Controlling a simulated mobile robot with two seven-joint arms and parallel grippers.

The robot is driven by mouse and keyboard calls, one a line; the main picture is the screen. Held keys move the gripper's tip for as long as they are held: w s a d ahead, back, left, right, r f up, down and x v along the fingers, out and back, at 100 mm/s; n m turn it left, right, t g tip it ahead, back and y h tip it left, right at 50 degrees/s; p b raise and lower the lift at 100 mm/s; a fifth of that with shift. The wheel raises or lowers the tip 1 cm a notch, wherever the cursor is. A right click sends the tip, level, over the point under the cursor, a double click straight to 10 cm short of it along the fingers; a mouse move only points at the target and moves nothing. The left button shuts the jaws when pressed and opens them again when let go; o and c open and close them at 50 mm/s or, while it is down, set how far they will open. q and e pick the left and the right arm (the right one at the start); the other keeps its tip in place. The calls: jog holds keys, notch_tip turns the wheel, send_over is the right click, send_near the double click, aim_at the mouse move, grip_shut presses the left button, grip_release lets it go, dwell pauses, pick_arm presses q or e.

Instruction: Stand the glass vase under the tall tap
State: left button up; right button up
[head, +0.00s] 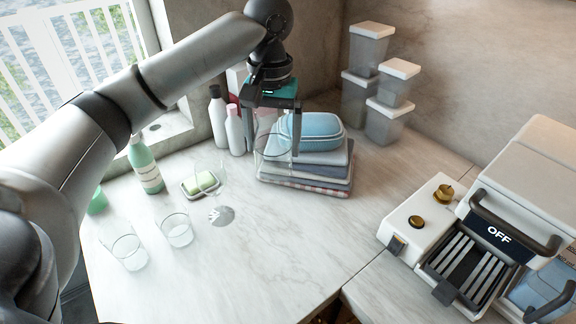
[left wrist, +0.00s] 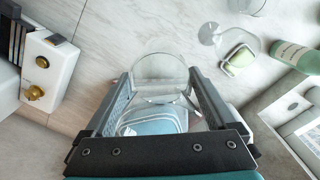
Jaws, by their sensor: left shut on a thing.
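My left gripper (head: 274,148) points down at the back of the counter, just in front of a blue case on stacked folded cloths. It is shut on a clear glass vase (left wrist: 160,70), whose round rim shows between the two fingers in the left wrist view. In the head view the vase (head: 266,142) is faint and partly hidden by the fingers. I cannot tell whether its base touches anything. No tall tap shows in either view. My right gripper is not in view.
The blue case (head: 312,130) lies on the cloth stack (head: 305,173). Clear containers (head: 386,118) are behind, an appliance (head: 433,220) right. The front middle is clear.

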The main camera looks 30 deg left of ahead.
pick_arm(q)
jog(key=shift+w+a+r+n+p, duration=0.2)
jog(key=shift+a+r+n+p, duration=0.15)
jog(key=shift+a+r, duration=0.65)
jog(key=shift+a+f, duration=0.15)
jog(key=shift+f, duration=0.2)
notch_tip(320, 180, down, 19)
jog(key=shift+w+r+b, duration=0.1)
jog(key=shift+w+b, duration=0.05)
jog(key=shift+b, duration=0.95)
jog(key=shift+f, duration=0.2)
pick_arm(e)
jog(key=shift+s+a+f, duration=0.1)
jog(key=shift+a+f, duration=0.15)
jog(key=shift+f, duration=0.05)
pick_arm(q)
jog(key=shift+f, duration=0.1)
jog(key=o, duration=1.5)
jog(key=shift+o, duration=0.2)
